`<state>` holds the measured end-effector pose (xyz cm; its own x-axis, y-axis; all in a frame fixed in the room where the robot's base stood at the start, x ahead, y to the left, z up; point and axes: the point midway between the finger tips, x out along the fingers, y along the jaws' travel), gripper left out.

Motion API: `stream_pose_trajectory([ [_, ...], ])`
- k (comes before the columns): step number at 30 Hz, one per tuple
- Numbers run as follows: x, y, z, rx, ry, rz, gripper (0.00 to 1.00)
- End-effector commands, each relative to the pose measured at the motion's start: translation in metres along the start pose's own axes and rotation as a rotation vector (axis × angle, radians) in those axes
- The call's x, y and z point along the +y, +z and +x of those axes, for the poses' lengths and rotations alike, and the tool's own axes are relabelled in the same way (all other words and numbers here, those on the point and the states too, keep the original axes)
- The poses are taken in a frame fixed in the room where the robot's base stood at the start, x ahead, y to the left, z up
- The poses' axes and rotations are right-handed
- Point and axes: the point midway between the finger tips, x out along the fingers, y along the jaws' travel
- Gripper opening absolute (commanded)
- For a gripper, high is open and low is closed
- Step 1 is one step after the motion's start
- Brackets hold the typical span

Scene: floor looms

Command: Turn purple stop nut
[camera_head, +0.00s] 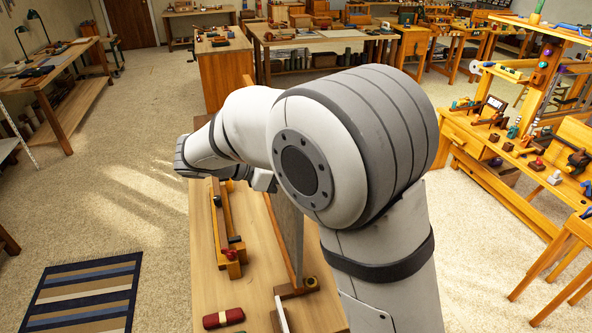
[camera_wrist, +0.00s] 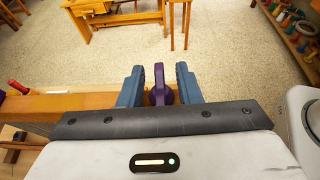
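The purple stop nut (camera_wrist: 158,90) shows in the wrist view, with a narrow upright part above a wider rounded body. It stands at the edge of a wooden beam (camera_wrist: 85,101). My gripper (camera_wrist: 160,82) is open, with one blue finger on each side of the nut. A gap shows between the nut and each finger, so neither appears to touch it. The nut's lower part is hidden behind the dark front edge of my gripper. In the head view my own arm covers much of the workbench, and I cannot make out my gripper's fingers or this nut there.
A wooden workbench (camera_head: 205,272) below my arm carries a wooden frame (camera_head: 222,225), an upright grey panel (camera_head: 287,225) and a red block (camera_head: 223,318). A loom with shelves of small parts (camera_head: 490,145) stands at right. Carpeted floor (camera_head: 120,190) is open at left.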

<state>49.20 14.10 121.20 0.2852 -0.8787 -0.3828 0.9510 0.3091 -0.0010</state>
Motion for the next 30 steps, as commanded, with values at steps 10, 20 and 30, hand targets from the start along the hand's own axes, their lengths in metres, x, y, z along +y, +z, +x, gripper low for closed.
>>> stream_pose_trajectory([
  [10,0.001,-0.001,-0.011,0.001,0.004,0.002,0.31],
  [20,0.001,-0.002,-0.065,0.000,0.003,0.001,0.31],
  [30,0.000,0.000,-0.079,0.000,0.001,0.000,0.31],
])
